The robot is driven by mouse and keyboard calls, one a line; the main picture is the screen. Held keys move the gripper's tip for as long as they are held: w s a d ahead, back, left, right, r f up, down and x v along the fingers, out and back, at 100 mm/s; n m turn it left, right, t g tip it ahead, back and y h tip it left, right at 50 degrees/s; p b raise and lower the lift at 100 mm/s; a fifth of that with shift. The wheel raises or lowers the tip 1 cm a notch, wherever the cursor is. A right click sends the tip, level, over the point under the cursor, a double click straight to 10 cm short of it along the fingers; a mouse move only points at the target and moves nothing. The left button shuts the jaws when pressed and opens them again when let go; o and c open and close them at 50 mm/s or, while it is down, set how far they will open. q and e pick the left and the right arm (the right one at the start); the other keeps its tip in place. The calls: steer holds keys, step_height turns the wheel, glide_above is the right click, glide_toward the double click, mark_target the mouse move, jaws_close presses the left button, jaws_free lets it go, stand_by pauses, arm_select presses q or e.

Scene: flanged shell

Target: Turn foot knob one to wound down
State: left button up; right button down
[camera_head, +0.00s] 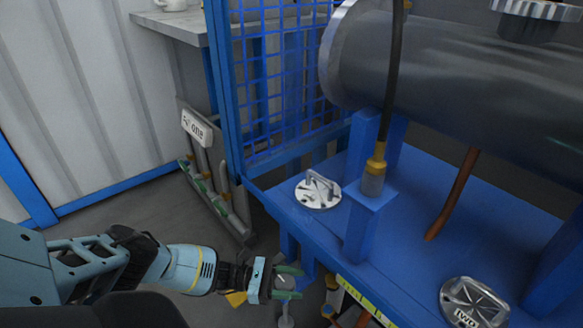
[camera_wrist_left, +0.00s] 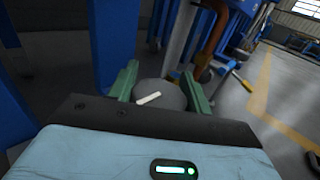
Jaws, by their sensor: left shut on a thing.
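A round grey knob (camera_head: 285,284) with a white pointer mark sits low beside the blue stand, near the bottom of the head view. It also shows in the left wrist view (camera_wrist_left: 166,94), where its white mark slants up to the right. I take it for foot knob one, but no label on it is readable. My left gripper (camera_head: 288,281) has its green fingers on either side of the knob and is shut on it; the fingers also show in the left wrist view (camera_wrist_left: 160,84). They partly hide the knob's sides. My right gripper is not in view.
A blue platform (camera_head: 400,262) with a large grey cylinder (camera_head: 450,75) stands right of my gripper. A disc marked "two" (camera_head: 472,303) and a handled disc (camera_head: 318,192) lie on it. A blue mesh panel (camera_head: 285,85) and a sign-bearing rack (camera_head: 215,190) stand behind.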

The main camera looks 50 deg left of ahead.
arm_select(q)
steer(key=o, duration=1)
steer(key=shift+p+v, duration=0.35)
steer(key=shift+v, duration=3.55)
